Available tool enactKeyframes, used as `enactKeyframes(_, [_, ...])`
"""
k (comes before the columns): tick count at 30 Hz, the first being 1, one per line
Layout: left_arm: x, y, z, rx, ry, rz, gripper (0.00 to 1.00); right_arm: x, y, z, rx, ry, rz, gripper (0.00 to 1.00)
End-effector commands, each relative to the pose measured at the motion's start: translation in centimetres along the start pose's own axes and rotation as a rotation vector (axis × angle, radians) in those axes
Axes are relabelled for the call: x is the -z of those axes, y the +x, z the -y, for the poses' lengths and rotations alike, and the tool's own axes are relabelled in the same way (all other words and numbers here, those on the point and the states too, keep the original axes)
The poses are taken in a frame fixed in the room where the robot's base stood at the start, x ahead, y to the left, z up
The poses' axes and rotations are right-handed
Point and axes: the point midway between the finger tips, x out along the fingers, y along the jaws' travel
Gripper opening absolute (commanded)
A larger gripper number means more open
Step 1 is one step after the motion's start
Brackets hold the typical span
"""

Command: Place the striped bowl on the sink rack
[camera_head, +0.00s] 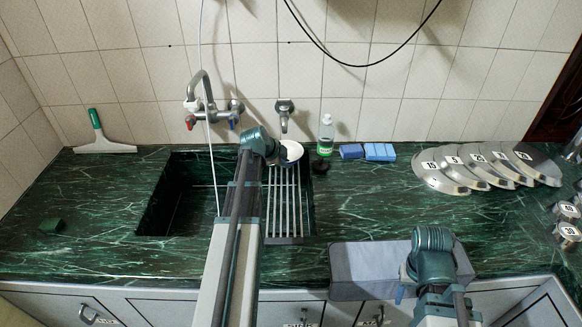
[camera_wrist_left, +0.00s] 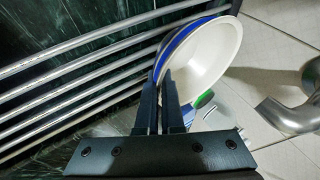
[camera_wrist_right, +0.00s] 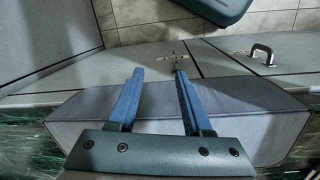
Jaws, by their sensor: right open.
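The striped bowl (camera_head: 292,152), white inside with blue bands outside, is at the back end of the sink rack (camera_head: 285,215), partly hidden by my left gripper (camera_head: 277,157). In the left wrist view the bowl (camera_wrist_left: 208,52) is tilted on its side, its opening facing right. My left gripper (camera_wrist_left: 168,78) is shut on its wall near the rim. The metal rack bars (camera_wrist_left: 70,65) lie beside it; I cannot tell whether the bowl touches them. My right gripper (camera_wrist_right: 153,75) is open and empty above a grey box (camera_wrist_right: 235,130) at the counter's front edge.
A tap (camera_head: 205,95) and a smaller wall tap (camera_head: 284,112) are behind the sink (camera_head: 180,195). A bottle (camera_head: 326,135) and blue sponges (camera_head: 380,152) stand right of the bowl. Several numbered metal lids (camera_head: 440,172) lie further right. The left counter is mostly clear.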

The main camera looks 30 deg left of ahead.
Motion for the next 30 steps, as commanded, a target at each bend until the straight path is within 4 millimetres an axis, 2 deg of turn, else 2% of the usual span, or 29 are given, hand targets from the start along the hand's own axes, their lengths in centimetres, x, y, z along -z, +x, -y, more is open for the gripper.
enactKeyframes(8, [-0.1,0.2,-0.1,0.001,0.000,0.000,0.00,0.0,0.2,0.0,0.000,0.000,0.000,0.50])
enactKeyframes(14, [0.0,0.1,-0.1,0.000,0.000,0.000,0.35,0.0,0.1,0.0,0.000,0.000,0.000,0.50])
enactKeyframes(25, [0.1,-0.1,0.1,0.000,0.000,0.000,0.35,0.0,-0.2,0.0,0.000,0.000,0.000,0.50])
enactKeyframes(30, [0.2,-1.5,0.2,0.001,-0.001,0.001,0.35,-0.1,-1.3,-0.1,0.000,0.000,0.000,0.50])
